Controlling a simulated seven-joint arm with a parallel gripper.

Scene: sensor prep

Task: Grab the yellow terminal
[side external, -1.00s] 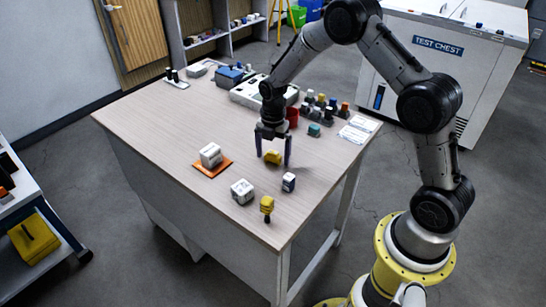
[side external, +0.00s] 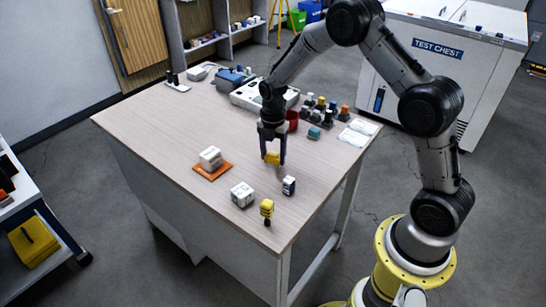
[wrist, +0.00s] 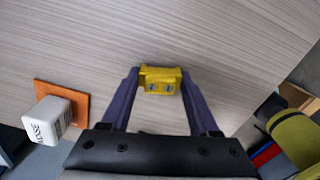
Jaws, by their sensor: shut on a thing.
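The yellow terminal (side external: 272,158) is a small block with two screw heads on its face, which show in the wrist view (wrist: 160,80). My gripper (side external: 272,161) is shut on it, with one purple finger on each side. The fingers also flank it in the wrist view (wrist: 160,84). The terminal is at or just above the wooden tabletop; I cannot tell whether it touches it.
A white cube (side external: 210,157) sits on an orange pad (side external: 213,172) to the left. A teal block (side external: 314,132) and a red cup (side external: 292,121) stand behind.

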